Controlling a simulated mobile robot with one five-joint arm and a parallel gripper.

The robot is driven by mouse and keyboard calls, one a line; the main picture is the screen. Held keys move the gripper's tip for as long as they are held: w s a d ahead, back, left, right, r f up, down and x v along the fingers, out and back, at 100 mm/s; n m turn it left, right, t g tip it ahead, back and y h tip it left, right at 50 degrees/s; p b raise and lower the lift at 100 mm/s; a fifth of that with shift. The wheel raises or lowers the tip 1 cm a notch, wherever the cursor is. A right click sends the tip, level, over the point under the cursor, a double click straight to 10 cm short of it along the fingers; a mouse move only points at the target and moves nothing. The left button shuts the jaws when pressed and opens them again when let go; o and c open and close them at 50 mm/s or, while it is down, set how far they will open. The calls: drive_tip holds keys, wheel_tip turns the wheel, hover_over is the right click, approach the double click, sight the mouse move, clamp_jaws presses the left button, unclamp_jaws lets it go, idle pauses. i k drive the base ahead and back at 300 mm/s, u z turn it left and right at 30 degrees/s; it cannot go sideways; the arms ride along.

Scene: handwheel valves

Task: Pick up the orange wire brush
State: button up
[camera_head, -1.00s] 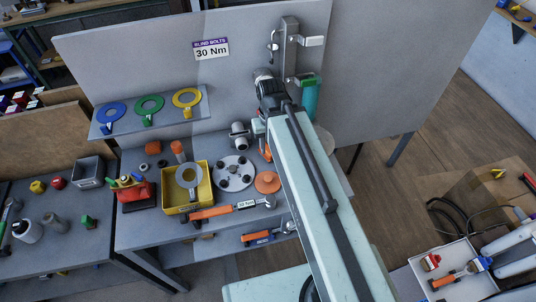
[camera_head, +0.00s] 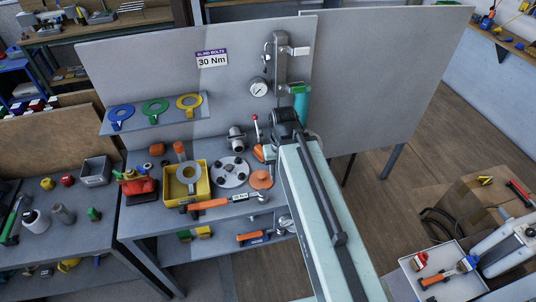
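I cannot make out for certain which orange thing is the wire brush. My arm reaches from the bottom toward the back of the bench. My gripper is hidden beyond that joint, so its fingers do not show.
The bench holds a yellow bin (camera_head: 205,188), a round plate with dark knobs (camera_head: 230,171), an orange disc (camera_head: 261,179) and an orange-handled wrench (camera_head: 208,204). A gauge (camera_head: 259,88) and grey bracket are on the upright panel. Bare floor (camera_head: 385,215) lies right of the bench.

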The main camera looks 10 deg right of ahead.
sight(258, 152)
drive_tip(key=z, duration=0.75)
drive_tip(key=k, duration=1.6)
drive_tip(key=u, duration=1.45)
drive_tip(key=i, duration=2.2)
